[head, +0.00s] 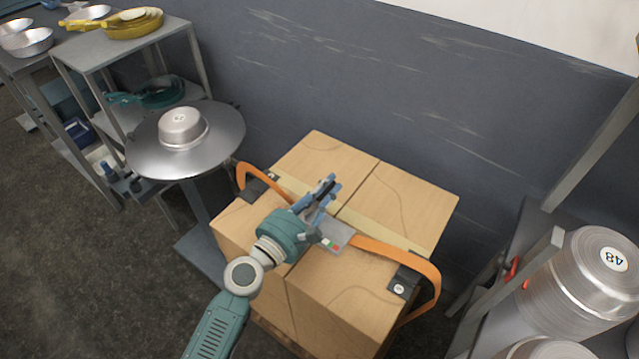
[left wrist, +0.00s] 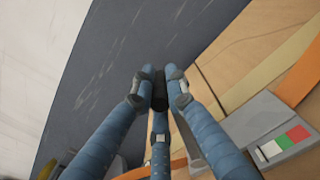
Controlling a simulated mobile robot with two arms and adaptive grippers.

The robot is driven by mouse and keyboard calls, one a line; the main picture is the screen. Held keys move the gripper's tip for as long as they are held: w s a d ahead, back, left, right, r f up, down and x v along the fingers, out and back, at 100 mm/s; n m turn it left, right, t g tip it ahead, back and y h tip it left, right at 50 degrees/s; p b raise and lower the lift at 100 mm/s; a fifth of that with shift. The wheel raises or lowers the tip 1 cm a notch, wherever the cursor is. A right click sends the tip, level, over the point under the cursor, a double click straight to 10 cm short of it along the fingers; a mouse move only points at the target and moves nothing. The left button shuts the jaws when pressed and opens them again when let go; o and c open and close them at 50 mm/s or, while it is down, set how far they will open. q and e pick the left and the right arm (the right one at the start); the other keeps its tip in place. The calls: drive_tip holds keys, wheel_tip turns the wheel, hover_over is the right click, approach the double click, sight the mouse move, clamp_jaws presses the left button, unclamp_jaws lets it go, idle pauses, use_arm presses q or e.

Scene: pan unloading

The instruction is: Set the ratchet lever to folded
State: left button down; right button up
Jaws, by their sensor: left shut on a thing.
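The ratchet (head: 336,236) is a grey metal body with a small red, green and white label, on top of the cardboard boxes in an orange strap (head: 385,249). It also shows at the lower right of the left wrist view (left wrist: 270,130). My left gripper (head: 326,190) is above the ratchet, shut on the dark grip end of the ratchet lever (left wrist: 160,92). The lever appears to stand up from the ratchet body; its exact angle is hard to tell because my fingers and wrist hide much of it. My right gripper is not in view.
The strapped boxes (head: 408,200) stand near the grey wall, with dark corner guards under the strap. A round metal table (head: 220,130) with a pan (head: 183,126) is at the left. Stacked pans (head: 585,280) stand on a rack at the right.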

use_arm(q)
drive_tip(key=shift+s+d+f+m+b, duration=0.35)
drive_tip(key=shift+s+d+f+m, duration=0.1)
drive_tip(key=shift+d+f, duration=0.15)
drive_tip(key=shift+s+d+f+m+b, duration=0.35)
drive_tip(key=shift+d+f+m, duration=0.1)
drive_tip(key=shift+d+f, duration=0.1)
